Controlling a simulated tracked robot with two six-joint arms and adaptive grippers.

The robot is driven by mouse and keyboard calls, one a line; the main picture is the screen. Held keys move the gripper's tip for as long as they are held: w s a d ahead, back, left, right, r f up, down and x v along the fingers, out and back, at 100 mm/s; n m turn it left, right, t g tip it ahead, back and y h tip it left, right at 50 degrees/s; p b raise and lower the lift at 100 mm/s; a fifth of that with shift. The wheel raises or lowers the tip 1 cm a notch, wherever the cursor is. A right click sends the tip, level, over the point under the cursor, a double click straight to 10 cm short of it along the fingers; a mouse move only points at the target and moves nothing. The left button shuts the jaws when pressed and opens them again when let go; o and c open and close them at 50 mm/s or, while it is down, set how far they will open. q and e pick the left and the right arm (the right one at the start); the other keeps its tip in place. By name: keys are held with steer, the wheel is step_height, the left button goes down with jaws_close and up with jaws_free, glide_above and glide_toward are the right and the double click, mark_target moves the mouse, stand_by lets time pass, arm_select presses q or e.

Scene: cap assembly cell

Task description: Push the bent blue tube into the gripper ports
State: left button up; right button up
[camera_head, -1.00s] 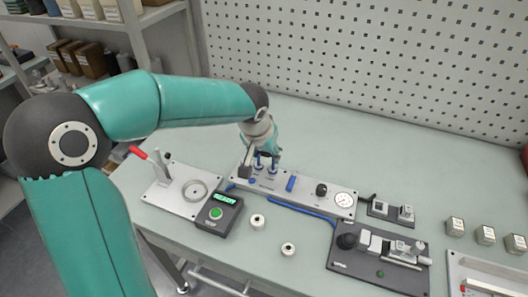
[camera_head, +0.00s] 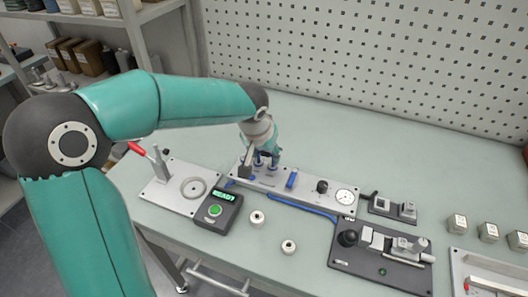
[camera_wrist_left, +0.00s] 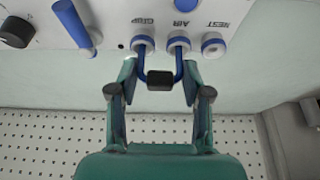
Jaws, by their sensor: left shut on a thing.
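My left gripper (camera_head: 264,152) is over the ported panel (camera_head: 312,190) on the bench. In the left wrist view its fingers (camera_wrist_left: 160,92) are shut around the black block (camera_wrist_left: 160,81) at the bend of the bent blue tube (camera_wrist_left: 181,68). The tube's two legs point at the GRIP port (camera_wrist_left: 144,45) and the AIR port (camera_wrist_left: 179,46), and their ends meet the blue-ringed collars. How deep they sit cannot be told. The NEST port (camera_wrist_left: 213,45) beside them holds no tube. My right gripper is not in view.
A blue lever (camera_wrist_left: 75,25) stands on the panel close to the GRIP port. A plate with a red-handled clamp (camera_head: 176,190) and a control box with a green button (camera_head: 219,210) lie at the left. White rings (camera_head: 257,219) sit in front; bench behind the panel is clear.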

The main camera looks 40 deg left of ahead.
arm_select(q)
steer(key=o, duration=1)
steer(key=shift+v, duration=5.9)
